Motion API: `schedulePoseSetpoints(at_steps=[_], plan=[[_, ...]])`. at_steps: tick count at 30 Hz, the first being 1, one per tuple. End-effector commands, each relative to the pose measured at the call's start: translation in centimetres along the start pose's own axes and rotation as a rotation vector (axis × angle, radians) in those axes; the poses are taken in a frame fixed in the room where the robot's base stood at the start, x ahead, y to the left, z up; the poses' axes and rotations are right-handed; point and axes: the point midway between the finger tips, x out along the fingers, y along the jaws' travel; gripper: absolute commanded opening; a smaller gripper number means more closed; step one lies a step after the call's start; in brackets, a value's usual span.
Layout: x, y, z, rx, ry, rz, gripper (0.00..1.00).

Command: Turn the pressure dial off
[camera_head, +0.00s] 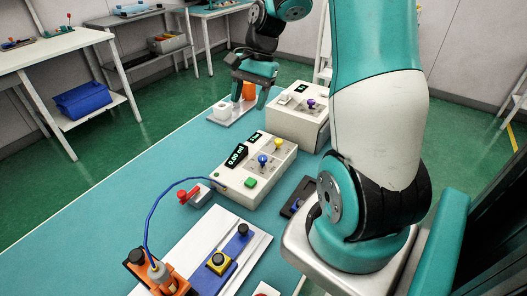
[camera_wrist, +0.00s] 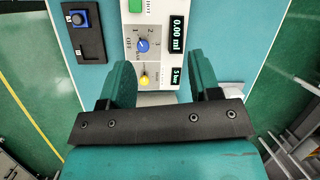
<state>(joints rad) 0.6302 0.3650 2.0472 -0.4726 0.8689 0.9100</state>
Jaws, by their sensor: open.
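A white control box (camera_head: 232,186) stands on the teal table, with a blue dial (camera_head: 262,160), a yellow dial (camera_head: 278,144) and a green button. In the wrist view its displays read 0.00 ml and 5 bar. The blue dial (camera_wrist: 142,46) there has a printed scale with 1, 2 and OFF; the yellow dial (camera_wrist: 144,81) lies nearer my gripper. Which dial sets pressure I cannot tell for sure. My gripper (camera_wrist: 158,76) is open and empty, its fingers on either side of the yellow dial in view, with no contact visible. In the head view my gripper (camera_head: 250,98) is beyond the box.
A second white box (camera_head: 295,122) with a purple knob stands behind the first. A dark plate with a blue knob (camera_wrist: 79,18) lies beside the first box. An orange thing (camera_head: 249,90) is near my fingers. A blue hose (camera_head: 160,195) arches over the table's front.

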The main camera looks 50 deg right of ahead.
Motion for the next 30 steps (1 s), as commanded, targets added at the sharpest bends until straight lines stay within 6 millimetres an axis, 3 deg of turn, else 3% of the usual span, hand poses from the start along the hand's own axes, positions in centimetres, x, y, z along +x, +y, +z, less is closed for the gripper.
schedulePoseSetpoints(at_steps=[1,3,7,14,30], plan=[[-0.1,1.7,-3.0,0.143,-0.009,-0.009,0.57],[-0.2,3.5,-5.9,0.293,-0.019,-0.017,0.57],[0.0,5.7,-8.6,0.453,-0.031,-0.026,0.57],[2.3,6.2,-9.1,0.494,-0.037,-0.025,0.57],[14.1,5.8,-8.7,0.491,-0.036,-0.024,0.57]])
